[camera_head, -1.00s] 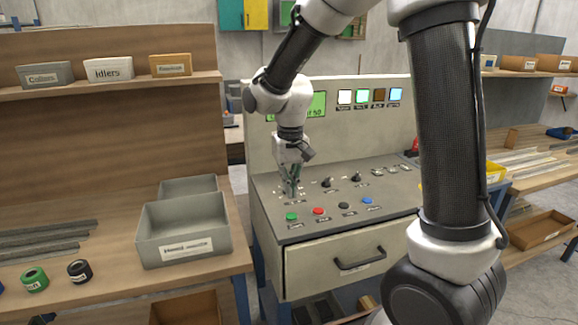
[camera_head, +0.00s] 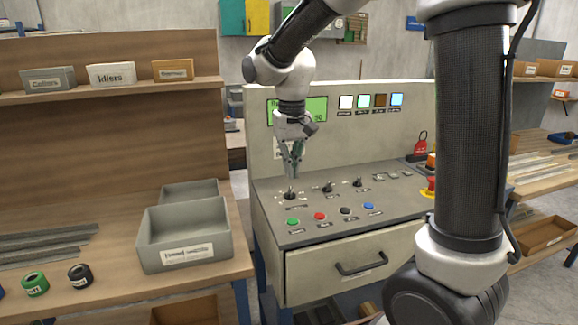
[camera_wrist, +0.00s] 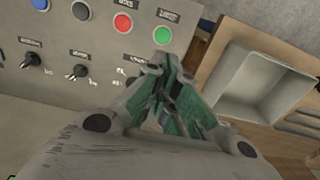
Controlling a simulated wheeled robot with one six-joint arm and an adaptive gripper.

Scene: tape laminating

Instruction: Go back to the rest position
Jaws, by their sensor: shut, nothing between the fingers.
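My gripper (camera_head: 293,172) is shut and empty. It points down above the left knob (camera_head: 290,193) of the grey control console (camera_head: 400,215), apart from the panel. In the wrist view my gripper's fingers (camera_wrist: 165,85) come together, with the green button (camera_wrist: 163,35) and red button (camera_wrist: 122,23) beyond them. A row of green, red, black and blue buttons runs along the console's front. Two more black knobs sit to the right of the left one. Part of the console's right side is hidden behind my arm.
A grey bin (camera_head: 185,235) stands on the wooden bench (camera_head: 110,285) at left, with tape rolls (camera_head: 80,275) beside it. A green screen (camera_head: 300,110) and lit squares are on the console's back. A red emergency button (camera_head: 431,185) is at right.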

